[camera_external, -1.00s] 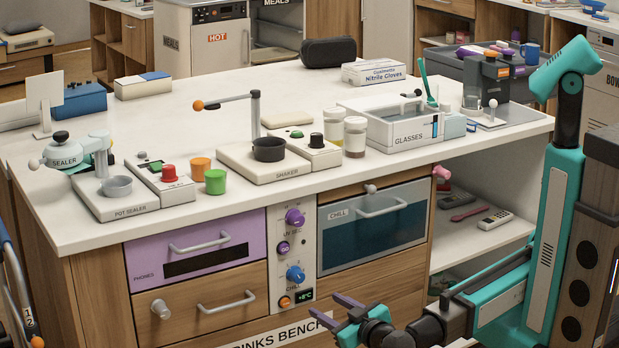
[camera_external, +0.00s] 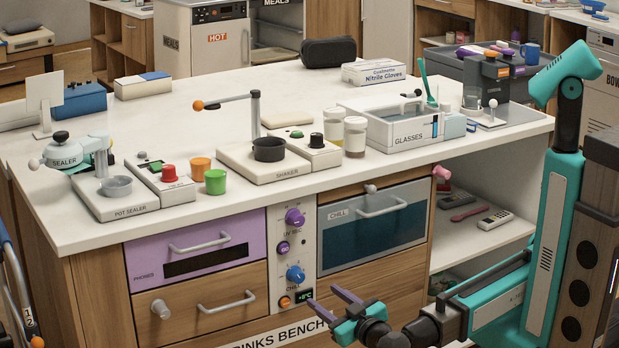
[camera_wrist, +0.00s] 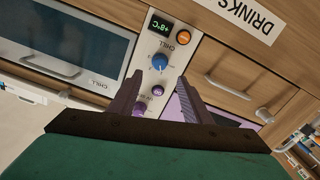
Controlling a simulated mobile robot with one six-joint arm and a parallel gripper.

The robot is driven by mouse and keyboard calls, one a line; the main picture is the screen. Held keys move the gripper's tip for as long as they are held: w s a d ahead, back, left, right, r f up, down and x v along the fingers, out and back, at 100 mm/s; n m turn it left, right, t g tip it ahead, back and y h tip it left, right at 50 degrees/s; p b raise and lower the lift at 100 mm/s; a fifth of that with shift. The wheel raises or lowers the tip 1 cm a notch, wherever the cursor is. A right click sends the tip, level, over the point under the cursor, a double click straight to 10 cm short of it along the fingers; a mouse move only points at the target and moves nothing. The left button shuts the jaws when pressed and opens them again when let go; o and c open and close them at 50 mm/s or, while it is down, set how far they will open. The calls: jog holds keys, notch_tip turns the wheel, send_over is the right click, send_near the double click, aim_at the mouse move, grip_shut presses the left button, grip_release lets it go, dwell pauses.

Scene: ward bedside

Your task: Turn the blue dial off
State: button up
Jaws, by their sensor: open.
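The blue dial (camera_external: 295,273) is on the pale control panel in the bench front, above the CHILL lettering. It also shows in the wrist view (camera_wrist: 160,62), just beyond and between my fingertips. My gripper (camera_external: 320,295) is open and empty, to the right of and below the dial in the external view. Its two purple fingers (camera_wrist: 160,76) are apart, with the dial clear of both as far as I can tell. A green display (camera_external: 306,295) under the dial reads +8°C.
The CHILL drawer (camera_external: 372,228) is right of the panel, the purple drawer (camera_external: 198,253) left. Their handles stick out. The floor-side space before the panel looks clear.

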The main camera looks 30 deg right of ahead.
aim_at(301, 279)
jog(key=w+b, duration=0.2)
jog(key=w, duration=0.9)
jog(key=shift+w+b, duration=0.2)
jog(key=shift+b, duration=0.15)
jog(key=c, duration=1)
jog(key=shift+c, duration=0.2)
jog(key=shift+r+n+p, duration=0.1)
jog(key=shift+n+p, duration=0.3)
jog(key=n+p, duration=0.4)
jog(key=n, duration=0.1)
jog(key=shift+r, duration=0.15)
jog(key=n+p, duration=0.3)
jog(key=shift+n, duration=0.4)
jog(key=shift+n+p, duration=0.95)
jog(key=shift+n, duration=0.15)
jog(key=shift+d+f, duration=0.1)
jog(key=shift+f, duration=0.1)
